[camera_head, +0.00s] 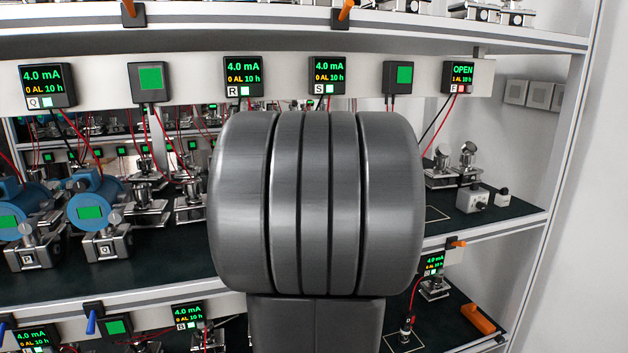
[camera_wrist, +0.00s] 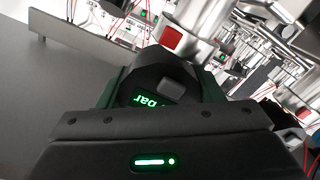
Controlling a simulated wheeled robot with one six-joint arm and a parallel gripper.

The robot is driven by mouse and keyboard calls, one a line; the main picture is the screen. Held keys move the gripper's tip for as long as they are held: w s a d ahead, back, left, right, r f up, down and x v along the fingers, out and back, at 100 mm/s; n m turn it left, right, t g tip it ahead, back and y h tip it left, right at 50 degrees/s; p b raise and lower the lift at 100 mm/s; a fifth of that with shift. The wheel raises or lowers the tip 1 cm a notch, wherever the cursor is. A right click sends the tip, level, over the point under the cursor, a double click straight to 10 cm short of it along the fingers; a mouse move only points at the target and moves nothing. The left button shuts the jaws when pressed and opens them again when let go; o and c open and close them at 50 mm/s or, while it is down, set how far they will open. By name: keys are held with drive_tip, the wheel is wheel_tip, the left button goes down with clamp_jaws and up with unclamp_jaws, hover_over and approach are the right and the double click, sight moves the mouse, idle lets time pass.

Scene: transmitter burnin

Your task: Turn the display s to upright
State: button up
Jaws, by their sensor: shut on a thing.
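In the wrist view my gripper (camera_wrist: 160,88) is shut on a dark round display housing (camera_wrist: 152,72), with one green-edged finger on each side. A green lit readout (camera_wrist: 153,100) on the housing reads "bar"; its letters look upside down and tilted in this view. The rest of the readout is hidden by my gripper body. A silver metal body with a red square (camera_wrist: 171,37) is just beyond the housing. In the head view my grey arm link hides my gripper and the held housing. A box marked S (camera_head: 328,75) shows 4.0 mA on the rail above.
Blue transmitters (camera_head: 97,200) stand on the shelf at left. The rail holds several more small display boxes, such as R (camera_head: 243,76), with red and black wires hanging below. Metal fittings (camera_head: 468,155) and a grey box (camera_head: 474,198) stand at right. An upper shelf (camera_head: 440,32) runs overhead.

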idle(0.3)
drive_tip(key=o, duration=1)
drive_tip(key=shift+c, duration=0.2)
drive_tip(key=shift+s, duration=0.1)
drive_tip(key=p+v, duration=0.1)
drive_tip(key=v, duration=1.2)
drive_tip(key=shift+s, duration=0.25)
drive_tip(key=shift+w+d, duration=0.1)
drive_tip(key=b+x, duration=0.1)
drive_tip(key=x, duration=1.2)
drive_tip(key=shift+w, duration=0.3)
